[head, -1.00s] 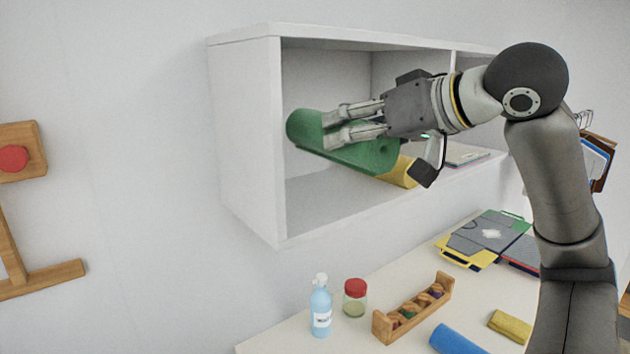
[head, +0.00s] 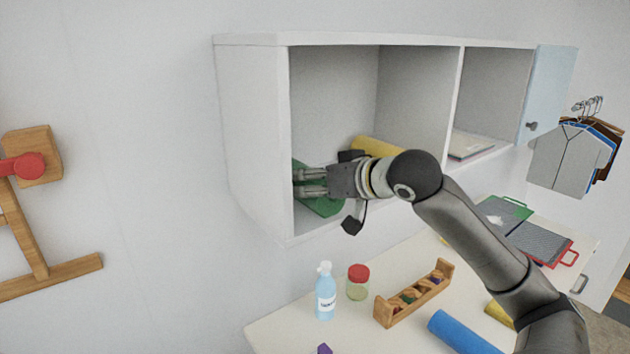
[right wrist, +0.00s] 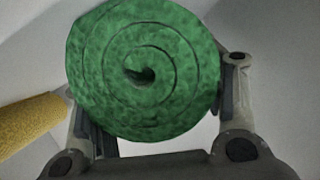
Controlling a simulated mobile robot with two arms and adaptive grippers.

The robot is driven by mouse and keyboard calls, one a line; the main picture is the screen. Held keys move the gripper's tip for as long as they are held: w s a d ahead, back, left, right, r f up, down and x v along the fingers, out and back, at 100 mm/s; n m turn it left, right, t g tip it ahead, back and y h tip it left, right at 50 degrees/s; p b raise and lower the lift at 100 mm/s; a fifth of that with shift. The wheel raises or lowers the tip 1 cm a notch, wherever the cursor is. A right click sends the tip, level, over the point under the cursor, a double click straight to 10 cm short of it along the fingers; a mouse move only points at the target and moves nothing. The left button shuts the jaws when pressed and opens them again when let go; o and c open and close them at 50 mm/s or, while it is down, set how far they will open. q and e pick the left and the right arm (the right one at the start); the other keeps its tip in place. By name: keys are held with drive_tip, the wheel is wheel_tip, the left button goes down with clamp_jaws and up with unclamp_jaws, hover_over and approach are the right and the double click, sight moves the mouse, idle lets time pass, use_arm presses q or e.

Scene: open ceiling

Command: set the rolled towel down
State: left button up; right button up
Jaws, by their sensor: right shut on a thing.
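The rolled towel (head: 322,206) is green and sits low inside the left compartment of the white wall cabinet (head: 250,140), near its left wall. My right gripper (head: 300,182) is shut on it, and the gripper hides part of it in the head view. In the right wrist view the towel's spiral end (right wrist: 145,72) faces the camera, between the two fingers. I cannot tell whether the towel touches the compartment floor. My left gripper is in neither view.
A yellow roll (head: 372,146) lies behind the gripper in the same compartment; it also shows in the right wrist view (right wrist: 30,120). Below, the table holds a blue bottle (head: 325,293), a red-lidded jar (head: 358,285), a wooden rack (head: 385,312) and a blue roll (head: 462,333).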

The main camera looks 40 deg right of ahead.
drive_tip(key=shift+s+f, duration=0.1)
drive_tip(key=o, duration=0.8)
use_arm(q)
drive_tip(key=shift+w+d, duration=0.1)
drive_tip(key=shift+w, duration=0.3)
use_arm(e)
drive_tip(key=o, duration=0.4)
drive_tip(key=shift+o, duration=0.2)
drive_tip(key=shift+s, duration=0.1)
drive_tip(key=shift+s+b, duration=0.25)
drive_tip(key=shift+b, duration=0.05)
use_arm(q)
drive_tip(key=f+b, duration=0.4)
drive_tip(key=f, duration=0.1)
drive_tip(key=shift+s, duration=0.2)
use_arm(e)
drive_tip(key=v, duration=1.1)
drive_tip(key=shift+s+r, duration=0.15)
drive_tip(key=shift+r, duration=0.1)
